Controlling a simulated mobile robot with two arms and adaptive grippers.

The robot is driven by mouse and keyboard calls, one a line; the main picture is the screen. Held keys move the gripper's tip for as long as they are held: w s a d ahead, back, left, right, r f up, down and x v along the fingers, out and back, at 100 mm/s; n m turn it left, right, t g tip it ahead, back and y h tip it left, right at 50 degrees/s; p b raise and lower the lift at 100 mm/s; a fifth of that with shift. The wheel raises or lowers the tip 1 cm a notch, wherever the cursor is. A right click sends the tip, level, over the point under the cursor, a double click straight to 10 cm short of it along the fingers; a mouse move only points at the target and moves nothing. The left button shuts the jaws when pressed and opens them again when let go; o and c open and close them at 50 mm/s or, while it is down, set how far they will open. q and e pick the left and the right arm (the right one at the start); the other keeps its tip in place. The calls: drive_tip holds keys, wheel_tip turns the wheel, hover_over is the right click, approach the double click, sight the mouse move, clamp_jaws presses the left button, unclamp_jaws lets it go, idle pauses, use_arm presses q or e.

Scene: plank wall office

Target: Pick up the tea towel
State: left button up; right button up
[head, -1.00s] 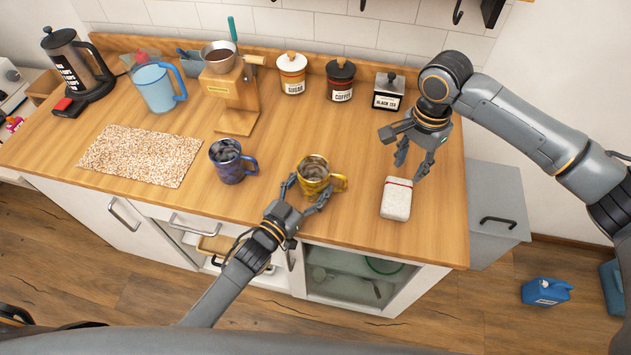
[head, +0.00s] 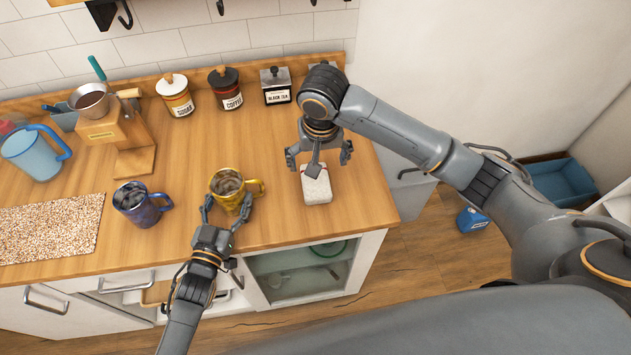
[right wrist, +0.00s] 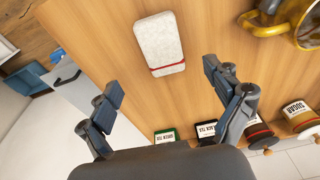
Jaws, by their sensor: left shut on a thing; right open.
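The tea towel (head: 317,190) is a small white folded bundle with a red band, lying on the wooden counter near its right end. In the right wrist view the tea towel (right wrist: 159,42) lies flat beyond the fingers, with bare counter around it. My right gripper (head: 319,160) is open above its far end, fingers spread and apparently not touching it; the fingers partly hide the towel in the head view. The right wrist view shows nothing between these fingers (right wrist: 165,90). My left gripper (head: 226,210) is shut on the yellow mug (head: 228,187), which stands upright on the counter.
A blue mug (head: 141,204) stands left of the yellow one. Sugar (head: 176,97), coffee (head: 227,90) and black tea (head: 276,88) canisters line the back. A speckled mat (head: 50,228) lies at left. The counter's right edge is close to the towel.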

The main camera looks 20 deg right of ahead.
sight(316, 183)
drive_tip(key=f, duration=0.3)
drive_tip(key=w+f, duration=0.1)
drive_tip(key=f, duration=0.2)
drive_tip(key=w+f, duration=0.1)
drive_tip(key=f, duration=0.2)
drive_tip(key=shift+f, duration=0.25)
drive_tip(key=c, duration=1.1)
